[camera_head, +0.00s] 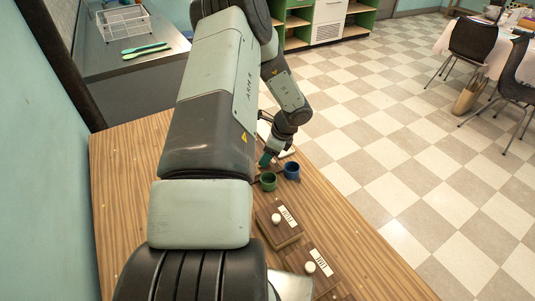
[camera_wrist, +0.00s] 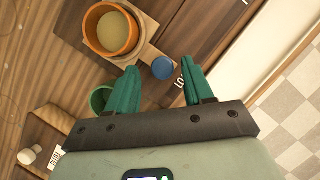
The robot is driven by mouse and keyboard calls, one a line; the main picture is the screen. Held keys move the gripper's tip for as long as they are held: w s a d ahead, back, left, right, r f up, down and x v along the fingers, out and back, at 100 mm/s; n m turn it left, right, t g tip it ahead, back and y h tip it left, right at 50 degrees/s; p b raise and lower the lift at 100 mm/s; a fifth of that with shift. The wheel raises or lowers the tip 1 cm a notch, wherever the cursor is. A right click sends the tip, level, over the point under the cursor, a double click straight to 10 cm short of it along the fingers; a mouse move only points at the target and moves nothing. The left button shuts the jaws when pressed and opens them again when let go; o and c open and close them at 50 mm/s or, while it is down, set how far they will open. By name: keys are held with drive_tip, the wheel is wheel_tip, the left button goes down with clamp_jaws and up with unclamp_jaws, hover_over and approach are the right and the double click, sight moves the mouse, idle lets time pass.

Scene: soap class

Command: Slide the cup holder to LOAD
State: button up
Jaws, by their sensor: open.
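In the wrist view an orange cup (camera_wrist: 133,37) with pale yellowish contents stands in a light wooden cup holder (camera_wrist: 151,51). A round blue knob (camera_wrist: 163,68) is at the holder's near end. Dark boards lie beside it, and a partly covered label (camera_wrist: 180,82) starting "LO" shows by the right finger. My gripper (camera_wrist: 161,66) is open, its teal fingertips on either side of the blue knob in the picture; contact cannot be told. In the head view my gripper (camera_head: 268,159) is over the table's far part; the orange cup and holder are hidden behind my arm.
Two wooden blocks with white knobs (camera_head: 278,232) (camera_head: 322,275) stand nearer on the wooden table (camera_head: 125,180). The table's right edge drops to a checkered floor.

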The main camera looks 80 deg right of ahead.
drive_tip(key=v, duration=1)
drive_tip(key=shift+s+r, duration=0.25)
drive_tip(key=shift+r, duration=0.1)
